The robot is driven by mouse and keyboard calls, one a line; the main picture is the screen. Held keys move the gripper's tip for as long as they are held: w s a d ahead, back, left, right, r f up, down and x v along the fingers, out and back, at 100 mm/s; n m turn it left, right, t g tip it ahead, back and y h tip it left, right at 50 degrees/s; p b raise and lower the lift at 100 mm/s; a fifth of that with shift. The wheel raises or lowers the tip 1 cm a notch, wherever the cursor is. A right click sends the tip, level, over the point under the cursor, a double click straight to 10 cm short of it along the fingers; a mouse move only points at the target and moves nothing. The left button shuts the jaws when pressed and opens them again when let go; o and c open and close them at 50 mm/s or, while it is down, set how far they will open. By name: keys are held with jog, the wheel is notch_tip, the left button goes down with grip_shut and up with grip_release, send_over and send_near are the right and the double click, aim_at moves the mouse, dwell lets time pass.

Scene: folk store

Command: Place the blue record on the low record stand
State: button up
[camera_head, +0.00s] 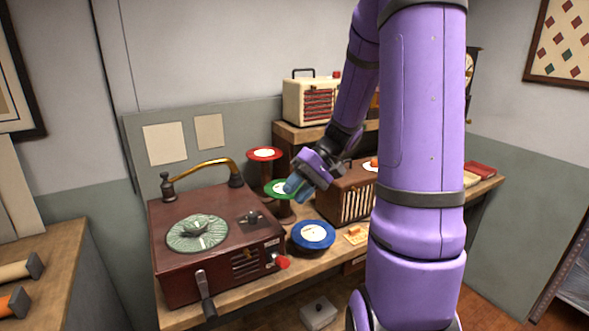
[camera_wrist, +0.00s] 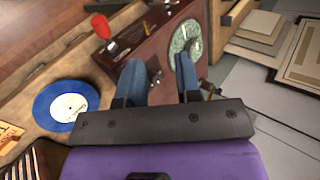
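The blue record (camera_head: 313,228) with a white label lies flat, low over the wooden bench, right of the record player. It also shows in the wrist view (camera_wrist: 66,103). I cannot tell whether the low record stand is under it; no separate low stand is visible. My gripper (camera_head: 293,187) is above and behind the blue record, apart from it, beside the green record (camera_head: 271,189). The wrist view shows its two blue fingers (camera_wrist: 160,78) spread with nothing between them. The fingers partly hide the green record on its stand in the head view.
A red record (camera_head: 264,150) tops a taller dark red stand at the back. The record player (camera_head: 190,271) with platter, brass arm and crank fills the left bench. A wooden radio (camera_head: 345,193) stands behind right. My arm hides part of the right bench.

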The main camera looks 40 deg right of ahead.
jog(key=s+a+r+n+t+h, duration=0.3)
jog(key=s+a+r+h, duration=0.6)
jog(key=s+a+r, duration=0.5)
jog(key=shift+s+r+n, duration=0.15)
jog(key=shift+r+n, duration=0.25)
jog(key=shift+n, duration=0.1)
